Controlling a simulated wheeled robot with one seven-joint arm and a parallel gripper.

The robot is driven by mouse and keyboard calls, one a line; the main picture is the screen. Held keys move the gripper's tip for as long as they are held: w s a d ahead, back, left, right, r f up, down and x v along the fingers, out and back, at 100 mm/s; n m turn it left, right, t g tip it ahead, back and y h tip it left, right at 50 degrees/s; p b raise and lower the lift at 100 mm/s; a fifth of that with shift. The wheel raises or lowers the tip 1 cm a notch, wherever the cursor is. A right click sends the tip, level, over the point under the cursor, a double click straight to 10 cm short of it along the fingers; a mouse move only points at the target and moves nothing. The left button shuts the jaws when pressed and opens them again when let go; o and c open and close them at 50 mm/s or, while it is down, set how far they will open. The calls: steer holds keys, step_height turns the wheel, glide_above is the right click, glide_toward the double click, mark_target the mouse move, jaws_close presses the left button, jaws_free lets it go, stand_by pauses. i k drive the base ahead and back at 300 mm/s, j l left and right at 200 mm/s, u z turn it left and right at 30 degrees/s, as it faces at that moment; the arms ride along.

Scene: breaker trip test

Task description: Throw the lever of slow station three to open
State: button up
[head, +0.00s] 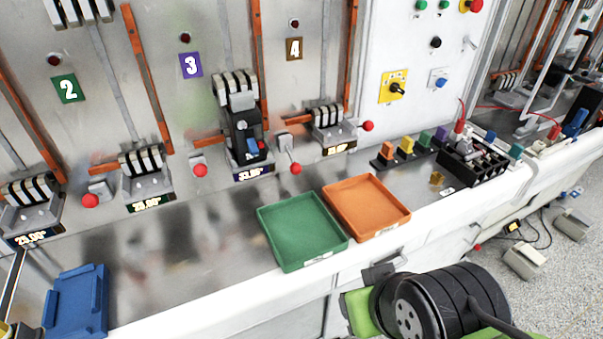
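Station three, under the purple 3 plate (191,65), has a tall black unit (243,130) with a blue part and ribbed white contacts (235,88) at its top. A lit display below it (253,173) seems to read 33.00°. The short lever at its right foot ends in a red ball knob (295,169), tilted down and forward. Whether that lever stands open or closed I cannot tell. My arm, green and black, is at the lower right in front of the bench, well away from the lever. I cannot make out the gripper's fingers or anything held.
Neighbouring stations have similar red knobs, one left (200,170) and one right (368,126). A green tray (300,232) and an orange tray (366,207) sit on the bench in front of station three's lever. A blue holder (76,300) is at the lower left. The bench between is clear.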

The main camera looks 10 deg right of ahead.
mark_target(295, 168)
steer(key=i+j+u, duration=0.15)
steer(key=u, duration=0.35)
steer(key=i+j+u, duration=0.15)
steer(key=j+u, duration=0.15)
steer(key=u, duration=0.15)
